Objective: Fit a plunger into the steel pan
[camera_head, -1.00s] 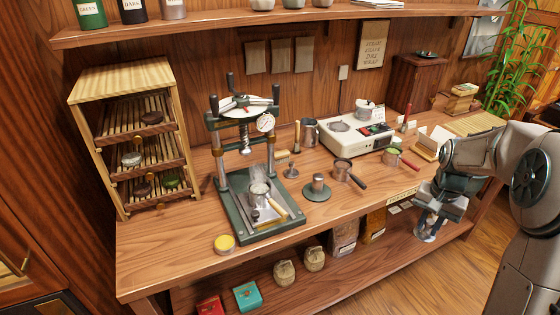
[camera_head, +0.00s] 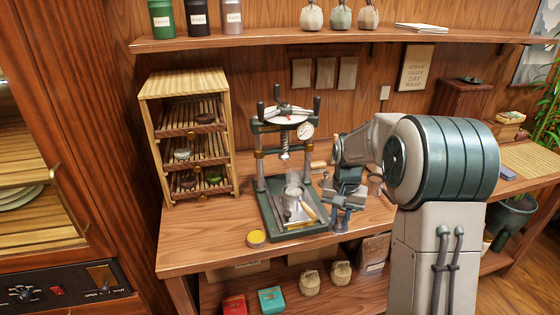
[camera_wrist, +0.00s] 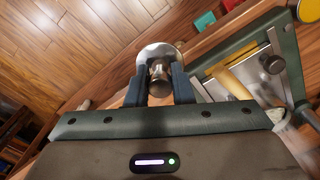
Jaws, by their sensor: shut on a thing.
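My gripper (camera_head: 341,207) is shut on a steel plunger, whose knob (camera_wrist: 160,82) sits between the two fingers in the wrist view. The plunger's round plate (camera_wrist: 157,50) points away from the palm and also shows below the fingers in the head view (camera_head: 340,226). The steel pan (camera_head: 293,193) stands on the green press base, left of my gripper, with pale steam above it. Its wooden handle (camera_head: 309,211) points toward the front right; in the wrist view the handle (camera_wrist: 229,82) lies right of the fingers. The pan's inside cannot be made out.
The press (camera_head: 285,118) has two upright posts beside the pan and a screw above it. A yellow tin (camera_head: 256,238) stands near the front table edge. A wooden rack (camera_head: 187,140) is at the left. My arm hides the table's right part.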

